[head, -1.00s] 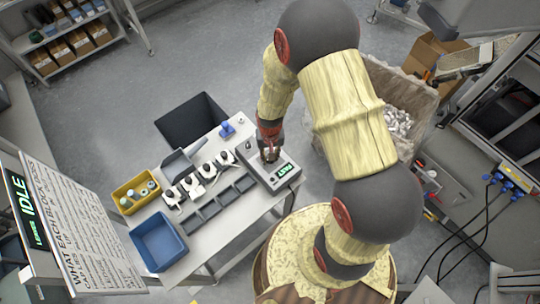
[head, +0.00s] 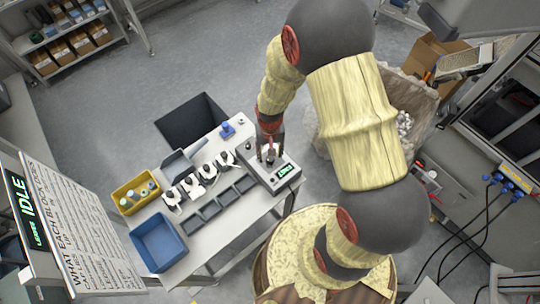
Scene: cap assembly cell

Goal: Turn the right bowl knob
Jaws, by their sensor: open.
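A grey control box (head: 257,169) with a lit green display (head: 285,170) stands at the right end of the white table. My gripper (head: 270,158) points down over the top of this box, just left of the display, with its fingers apart. A small dark knob shape (head: 270,160) shows at the fingertips; I cannot tell whether the fingers touch it. My gripper hides part of the box's top.
Left of the box, the table holds several white-and-black fixtures (head: 209,171), dark trays (head: 227,196), a yellow bin (head: 127,200) with parts and a blue bin (head: 150,255). A sign reading IDLE (head: 28,210) stands at left.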

